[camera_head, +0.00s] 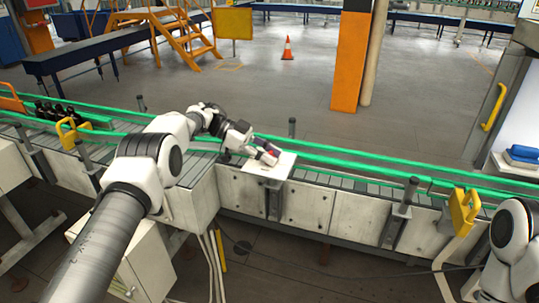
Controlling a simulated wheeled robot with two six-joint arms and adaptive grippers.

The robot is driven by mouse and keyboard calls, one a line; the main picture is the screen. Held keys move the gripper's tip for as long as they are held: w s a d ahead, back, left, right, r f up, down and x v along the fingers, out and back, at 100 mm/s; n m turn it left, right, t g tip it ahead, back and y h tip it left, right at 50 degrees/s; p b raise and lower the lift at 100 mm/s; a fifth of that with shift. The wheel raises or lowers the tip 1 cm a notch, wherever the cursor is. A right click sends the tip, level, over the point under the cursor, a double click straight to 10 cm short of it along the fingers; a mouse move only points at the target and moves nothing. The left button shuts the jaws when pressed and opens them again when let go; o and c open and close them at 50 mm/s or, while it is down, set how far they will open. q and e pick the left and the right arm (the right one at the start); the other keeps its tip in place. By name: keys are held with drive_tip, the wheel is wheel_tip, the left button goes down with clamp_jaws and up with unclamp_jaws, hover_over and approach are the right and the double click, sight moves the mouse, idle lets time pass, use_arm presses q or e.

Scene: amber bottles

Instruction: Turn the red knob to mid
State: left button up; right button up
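The red knob (274,149) shows as a small red patch on the pale box (282,167) mounted on the near side of the conveyor. My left arm reaches in from the lower left, and its gripper (269,152) is at the knob, with its fingertips right beside the red. The fingers hide part of the knob, so its pointer and setting cannot be read. The picture is too small to tell whether the fingers grip it. Part of my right arm shows at the lower right edge; its gripper is out of view.
The conveyor (340,178) with green rails runs across the middle. Dark bottles (58,112) stand on it at the left. Yellow brackets (463,211) stick up from it. An orange pillar (350,60), a traffic cone (287,48) and yellow stairs (183,38) stand behind. The floor between is clear.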

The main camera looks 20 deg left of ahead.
sight(270, 153)
use_arm(q)
drive_tip(key=o, duration=0.4)
drive_tip(key=shift+r, duration=0.1)
wheel_tip(270, 153, up, 10)
drive_tip(key=shift+d, duration=0.1)
